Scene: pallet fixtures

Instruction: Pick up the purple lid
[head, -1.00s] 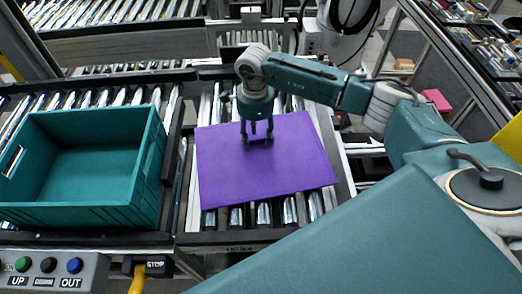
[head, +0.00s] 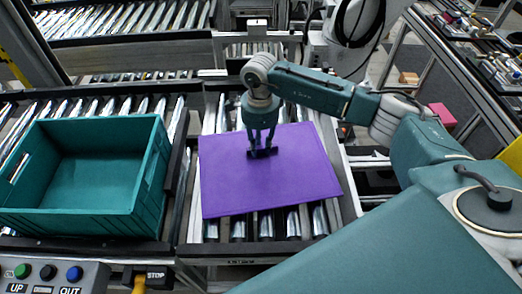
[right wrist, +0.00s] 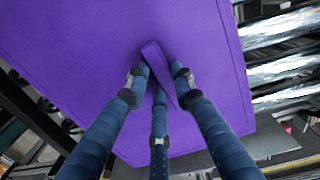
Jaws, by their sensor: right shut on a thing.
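The purple lid (head: 268,185) lies flat over the conveyor rollers in the middle of the head view. It fills much of the right wrist view (right wrist: 80,50), where a raised purple handle (right wrist: 153,55) stands up from its surface. My right gripper (head: 262,152) comes down from above onto the lid's upper middle. In the right wrist view its fingers (right wrist: 160,78) are closed around the handle. Whether the lid is lifted off the rollers I cannot tell. My left gripper is not in view.
An empty teal crate (head: 155,185) stands on the rollers to the left of the lid. A control panel (head: 50,275) with buttons is at the lower left. Bare rollers (head: 265,224) show below the lid, and a metal frame runs along the right.

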